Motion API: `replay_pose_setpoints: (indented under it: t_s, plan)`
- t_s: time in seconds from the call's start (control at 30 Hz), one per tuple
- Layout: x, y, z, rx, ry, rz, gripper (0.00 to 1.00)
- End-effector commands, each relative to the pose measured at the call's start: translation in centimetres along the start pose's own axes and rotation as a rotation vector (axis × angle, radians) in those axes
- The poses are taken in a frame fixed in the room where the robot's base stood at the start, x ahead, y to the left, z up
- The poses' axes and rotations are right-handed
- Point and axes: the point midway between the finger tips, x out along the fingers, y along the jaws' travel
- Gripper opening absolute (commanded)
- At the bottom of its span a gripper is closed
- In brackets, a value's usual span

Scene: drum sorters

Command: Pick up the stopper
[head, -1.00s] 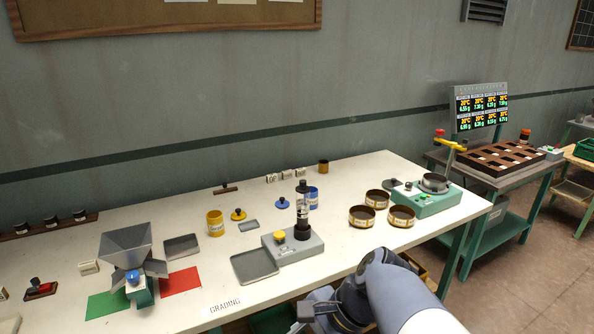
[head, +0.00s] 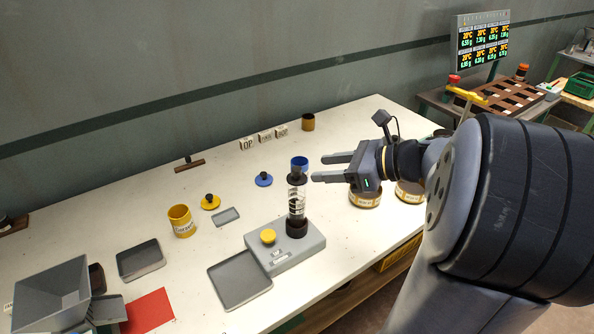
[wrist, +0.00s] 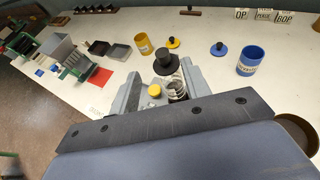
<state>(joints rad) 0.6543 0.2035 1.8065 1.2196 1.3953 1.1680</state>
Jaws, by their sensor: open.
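The black stopper (head: 297,179) sits on top of a clear upright tube (head: 296,202) on a grey device with a yellow button (head: 268,236). My gripper (head: 322,168) is open and empty, just right of the stopper at about its height, with its fingers pointing left. In the wrist view the stopper (wrist: 166,62) shows as a round black knob and flange just beyond and between the fingertips (wrist: 163,77). The fingers look apart from it. The tube below is partly hidden by the gripper in that view.
A blue cup (head: 300,162) stands close behind the tube. A blue lid (head: 263,179), a yellow lid (head: 210,202) and a yellow cup (head: 181,221) stand to the left. A grey tray (head: 240,281) lies in front. Round tins (head: 366,196) stand beneath my arm.

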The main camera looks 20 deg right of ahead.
Motion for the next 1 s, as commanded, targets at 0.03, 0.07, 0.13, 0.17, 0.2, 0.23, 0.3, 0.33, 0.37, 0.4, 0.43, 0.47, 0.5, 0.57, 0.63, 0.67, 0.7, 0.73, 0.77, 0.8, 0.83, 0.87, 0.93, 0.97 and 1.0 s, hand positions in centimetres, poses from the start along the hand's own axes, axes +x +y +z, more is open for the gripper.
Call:
replay_pose_setpoints:
  t_s: [0.03,0.07,0.13,0.17,0.2,0.23,0.3,0.33,0.37,0.4,0.43,0.47,0.5,0.57,0.63,0.67,0.7,0.73,0.77,0.8,0.83,0.87,0.93,0.97,1.0]
  plan:
    - [0.9,0.1,0.0,0.0,0.001,0.006,0.45]
    - [1.3,0.1,0.0,0.0,0.0,0.005,0.45]
    - [2.1,0.0,0.0,-0.001,0.0,0.004,0.45]
    - [2.3,0.0,0.0,-0.001,0.0,0.004,0.45]
    - [2.6,0.1,0.0,-0.002,0.001,0.004,0.45]
    - [2.7,0.0,0.0,-0.002,0.001,0.003,0.45]
    - [3.0,0.0,-0.1,-0.002,0.002,0.002,0.45]
    - [3.2,0.0,-0.1,-0.002,0.002,0.002,0.45]
    - [3.5,0.0,-0.1,-0.001,0.001,0.003,0.45]
    - [4.1,0.0,-0.1,-0.001,0.001,0.005,0.45]
    - [4.5,-0.1,-0.2,0.0,0.002,0.005,0.45]
    - [5.0,-0.1,-0.2,0.001,0.002,0.006,0.45]
    - [5.6,-0.2,-0.3,-0.001,0.003,0.006,0.45]
    - [6.5,-0.2,-0.3,-0.001,0.002,0.006,0.45]
    - [7.3,-0.2,-0.4,-0.001,0.002,0.005,0.45]
    - [7.6,-0.2,-0.4,-0.002,0.002,0.004,0.45]
    - [7.8,-0.3,-0.4,-0.002,0.002,0.003,0.45]
    - [7.9,-0.3,-0.4,-0.002,0.002,0.002,0.45]
    - [8.0,-0.3,-0.4,-0.002,0.002,0.001,0.45]
    - [8.1,-0.3,-0.4,-0.002,0.002,0.001,0.45]
    - [8.1,-0.3,-0.4,-0.002,0.002,0.001,0.45]
    - [8.1,-0.3,-0.4,-0.002,0.002,0.0,0.45]
    - [8.1,-0.3,-0.4,-0.002,0.002,0.0,0.45]
    - [8.1,-0.3,-0.4,-0.002,0.002,0.0,0.45]
    - [8.1,-0.3,-0.4,-0.002,0.002,0.0,0.43]
